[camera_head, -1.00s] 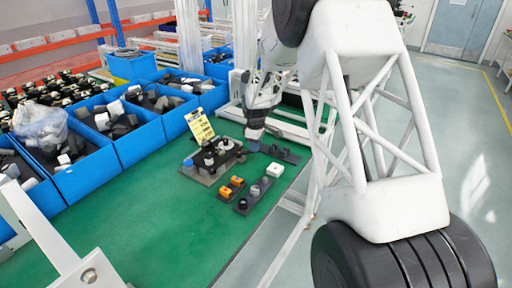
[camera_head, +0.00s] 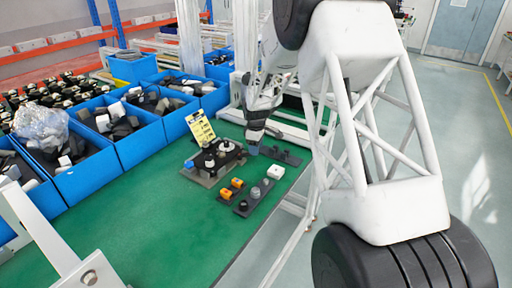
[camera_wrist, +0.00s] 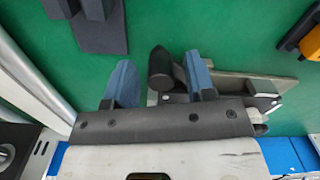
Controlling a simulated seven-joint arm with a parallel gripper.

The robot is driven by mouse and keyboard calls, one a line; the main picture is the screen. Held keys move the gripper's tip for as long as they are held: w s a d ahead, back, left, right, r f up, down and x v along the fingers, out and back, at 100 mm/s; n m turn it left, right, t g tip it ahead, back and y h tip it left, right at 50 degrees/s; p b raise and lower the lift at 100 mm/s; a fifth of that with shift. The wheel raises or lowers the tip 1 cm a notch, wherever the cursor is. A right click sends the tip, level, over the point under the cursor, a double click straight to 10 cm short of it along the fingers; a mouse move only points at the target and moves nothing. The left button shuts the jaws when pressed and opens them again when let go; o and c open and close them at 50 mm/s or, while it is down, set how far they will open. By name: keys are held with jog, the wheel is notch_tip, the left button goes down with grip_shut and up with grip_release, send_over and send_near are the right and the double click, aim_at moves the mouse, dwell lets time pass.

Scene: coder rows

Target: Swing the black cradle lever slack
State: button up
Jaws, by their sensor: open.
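The dark cradle fixture (camera_head: 222,158) stands on a grey plate on the green table, with a yellow card upright behind it. In the wrist view a black rounded lever end (camera_wrist: 160,68) lies between my two blue fingertips, nearer the right one. I cannot tell whether that fingertip touches it. My gripper (camera_wrist: 160,80) is open and holds nothing. Part of the fixture (camera_wrist: 255,88) shows to the right of the fingers; the rest is hidden behind the gripper body.
Orange blocks (camera_head: 231,189) and a dark strip with round pegs (camera_head: 254,196) lie in front. A white block (camera_head: 276,172) and a flat dark holder (camera_head: 284,156) lie to the right. Blue bins (camera_head: 130,140) line the back. The front left table is clear.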

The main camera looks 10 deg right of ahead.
jog(key=shift+r, duration=0.15)
jog(key=shift+r, duration=3.75)
jog(key=shift+s+r, duration=0.1)
jog(key=shift+s+r, duration=0.15)
jog(key=shift+r, duration=0.05)
jog(key=s+r+m, duration=0.2)
jog(key=s+r, duration=0.3)
jog(key=s, duration=0.3)
jog(key=s+r+m+t, duration=0.1)
jog(key=s+r+m, duration=0.1)
jog(key=s+r, duration=0.5)
jog(key=s+r+m, duration=0.2)
jog(key=s+r, duration=0.1)
jog(key=s, duration=0.7)
jog(key=s+m+t, duration=0.1)
jog(key=s+m, duration=0.5)
jog(key=s, duration=2.1)
jog(key=shift+s+a+t, duration=0.25)
jog(key=shift+s+t, duration=0.05)
jog(key=shift+s, duration=0.05)
